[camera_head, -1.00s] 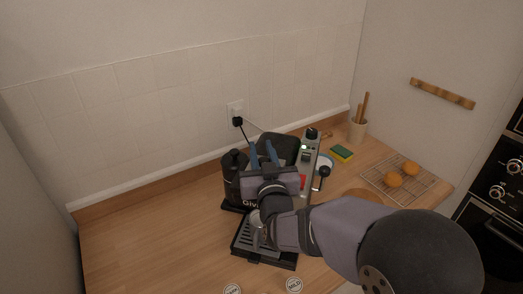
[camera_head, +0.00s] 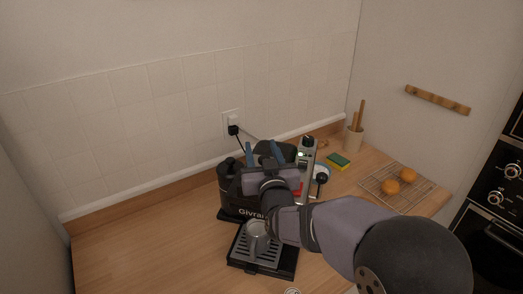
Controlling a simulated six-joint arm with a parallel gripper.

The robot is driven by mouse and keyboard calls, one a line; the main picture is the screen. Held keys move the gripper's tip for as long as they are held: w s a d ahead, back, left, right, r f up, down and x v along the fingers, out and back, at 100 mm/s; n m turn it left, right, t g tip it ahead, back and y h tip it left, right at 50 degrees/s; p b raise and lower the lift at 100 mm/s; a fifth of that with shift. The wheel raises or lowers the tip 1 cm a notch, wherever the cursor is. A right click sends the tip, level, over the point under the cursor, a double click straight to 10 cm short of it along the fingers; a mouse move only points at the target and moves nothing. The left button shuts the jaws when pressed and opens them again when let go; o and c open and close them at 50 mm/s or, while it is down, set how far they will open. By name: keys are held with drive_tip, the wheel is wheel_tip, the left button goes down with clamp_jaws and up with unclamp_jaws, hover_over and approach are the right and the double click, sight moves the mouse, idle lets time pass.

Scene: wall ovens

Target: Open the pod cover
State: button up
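The coffee machine (camera_head: 228,198), black with the lettering "Givran" on its front, stands on the wooden counter. My gripper (camera_head: 262,151) is over the top of the machine, its two blue fingers pointing toward the wall. The fingers are spread apart with a gap between them, and I see nothing held. The pod cover cannot be told apart here, as my gripper and wrist hide much of the machine's top. A grey metal cup (camera_head: 257,234) stands on the drip tray (camera_head: 285,262) at the front.
To the right are a sponge (camera_head: 339,161), a utensil pot (camera_head: 353,138) and a wire rack (camera_head: 414,192) with two orange round items. A plug (camera_head: 233,129) with a cord is in the wall behind. The counter's left side is clear.

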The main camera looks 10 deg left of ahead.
drive_tip(key=shift+b+v, duration=0.55)
drive_tip(key=shift+v, duration=0.3)
drive_tip(key=shift+b+v, duration=1.1)
drive_tip(key=shift+v, duration=1.75)
drive_tip(key=shift+b+v, duration=0.7)
drive_tip(key=shift+v, duration=1.2)
drive_tip(key=shift+p+x, duration=1.4)
drive_tip(key=shift+x, duration=2.3)
drive_tip(key=shift+w, duration=0.1)
clamp_jaws()
